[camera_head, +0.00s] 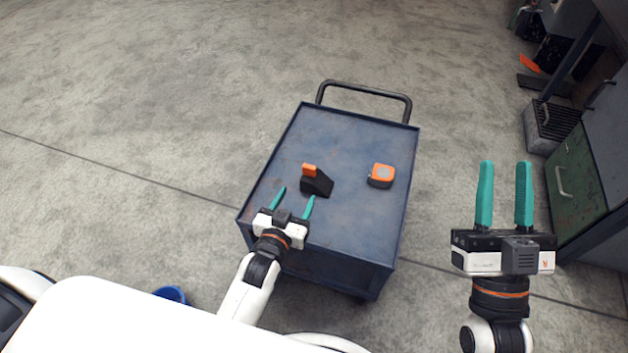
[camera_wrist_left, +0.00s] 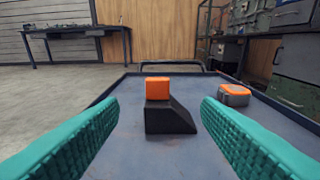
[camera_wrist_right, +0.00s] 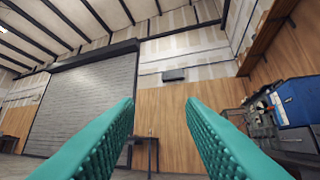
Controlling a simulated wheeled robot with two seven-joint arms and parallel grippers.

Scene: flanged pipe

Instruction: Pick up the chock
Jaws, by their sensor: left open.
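The chock (camera_head: 318,184) is a black wedge with an orange block on its high end, resting on the blue cart top (camera_head: 350,215). In the left wrist view the chock (camera_wrist_left: 168,117) sits centred ahead, between the lines of the two teal fingers. My left gripper (camera_head: 292,200) is open and empty, low over the cart's near left part, just short of the chock and not touching it. My right gripper (camera_head: 505,190) is open and empty, raised to the right of the cart. The right wrist view shows only its fingers (camera_wrist_right: 160,125) and the far room.
An orange and grey tape measure (camera_head: 381,175) lies on the cart right of the chock. The cart has a black handle (camera_head: 365,88) at its far end. A green cabinet (camera_head: 577,185) stands at the right. A blue bucket (camera_head: 171,294) is on the floor.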

